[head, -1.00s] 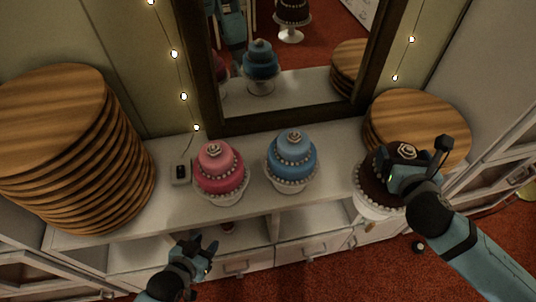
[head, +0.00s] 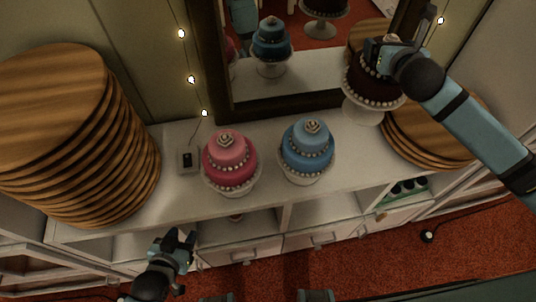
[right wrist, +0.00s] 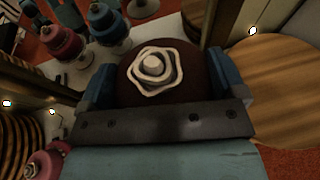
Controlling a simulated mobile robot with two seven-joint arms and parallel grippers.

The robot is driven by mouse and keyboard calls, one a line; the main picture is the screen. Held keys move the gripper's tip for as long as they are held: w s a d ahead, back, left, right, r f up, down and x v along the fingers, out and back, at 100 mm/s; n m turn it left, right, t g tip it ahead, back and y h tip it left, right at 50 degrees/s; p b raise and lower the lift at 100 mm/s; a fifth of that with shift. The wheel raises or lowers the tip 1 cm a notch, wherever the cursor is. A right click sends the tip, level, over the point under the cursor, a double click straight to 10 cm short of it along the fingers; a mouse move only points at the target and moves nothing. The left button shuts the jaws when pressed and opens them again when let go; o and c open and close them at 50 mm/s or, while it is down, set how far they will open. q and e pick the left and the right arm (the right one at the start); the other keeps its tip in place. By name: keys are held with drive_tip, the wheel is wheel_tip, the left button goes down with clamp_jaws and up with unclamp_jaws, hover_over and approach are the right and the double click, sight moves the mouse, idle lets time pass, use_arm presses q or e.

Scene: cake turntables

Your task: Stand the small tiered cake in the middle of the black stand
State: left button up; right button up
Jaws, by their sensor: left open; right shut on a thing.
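Three small tiered cakes show. The dark brown one (head: 372,82), with a white rosette on top, is in my right gripper (head: 386,48) and hangs in front of the mirror with a white pedestal under it. In the right wrist view the two fingers are on either side of the brown cake's top (right wrist: 130,92). The pink cake (head: 228,160) and the blue cake (head: 307,148) stand on white pedestals on the cabinet top. My left gripper (head: 178,243) is open and empty in front of the cabinet. I cannot make out a black stand.
A tall stack of round wooden boards (head: 75,150) fills the cabinet's left end. A lower stack (head: 425,140) is at the right. The mirror frame (head: 285,108) rises behind. A small switch box (head: 187,159) sits left of the pink cake. The white cabinet top (head: 345,165) is clear right of the blue cake.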

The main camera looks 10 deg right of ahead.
drive_tip(key=shift+w+r, duration=0.2)
drive_tip(key=shift+w, duration=0.2)
wheel_tip(320, 180, down, 20)
drive_tip(key=shift+a+b, duration=0.1)
drive_tip(key=shift+b, duration=0.2)
drive_tip(key=shift+s+f, duration=0.1)
drive_tip(key=o, duration=1.7)
drive_tip(key=shift+c, duration=0.2)
